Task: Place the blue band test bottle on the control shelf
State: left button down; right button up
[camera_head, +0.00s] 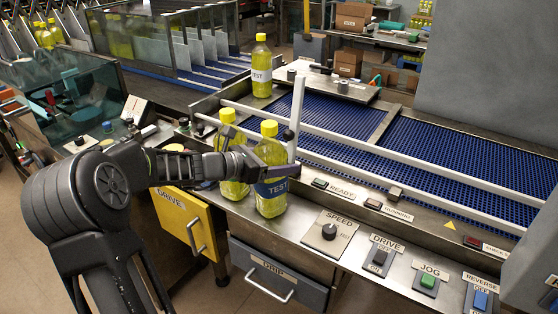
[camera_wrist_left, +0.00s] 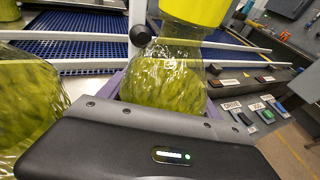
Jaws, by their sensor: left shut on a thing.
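The blue band test bottle (camera_head: 271,190) is yellow with a yellow cap and a blue TEST label. It stands upright at the left end of the metal control shelf (camera_head: 310,221); I cannot tell whether its base touches the shelf. My left gripper (camera_head: 262,165) comes in from the left and is shut on this bottle just above its label. In the left wrist view the bottle (camera_wrist_left: 165,75) is between the fingers, with its label hidden. A second yellow bottle (camera_head: 231,187) stands close on its left, partly hidden by the gripper. My right gripper is not in view.
A white-label TEST bottle (camera_head: 261,70) stands farther back. White rails (camera_head: 370,148) and an upright post (camera_head: 297,105) border the blue conveyor (camera_head: 420,150). Speed knob (camera_head: 329,231) and switches occupy the shelf to the right. Yellow (camera_head: 190,225) and grey (camera_head: 275,272) drawers are below.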

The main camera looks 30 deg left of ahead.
pick_arm(q)
jog(key=shift+c, duration=0.7)
grip_release()
jog(key=shift+f, duration=0.1)
jog(key=shift+r, duration=0.2)
jog(key=shift+s+a, duration=0.15)
jog(key=shift+s, duration=0.2)
jog(key=b+v, duration=0.1)
jog(key=v, duration=1)
jog(key=shift+s, duration=0.15)
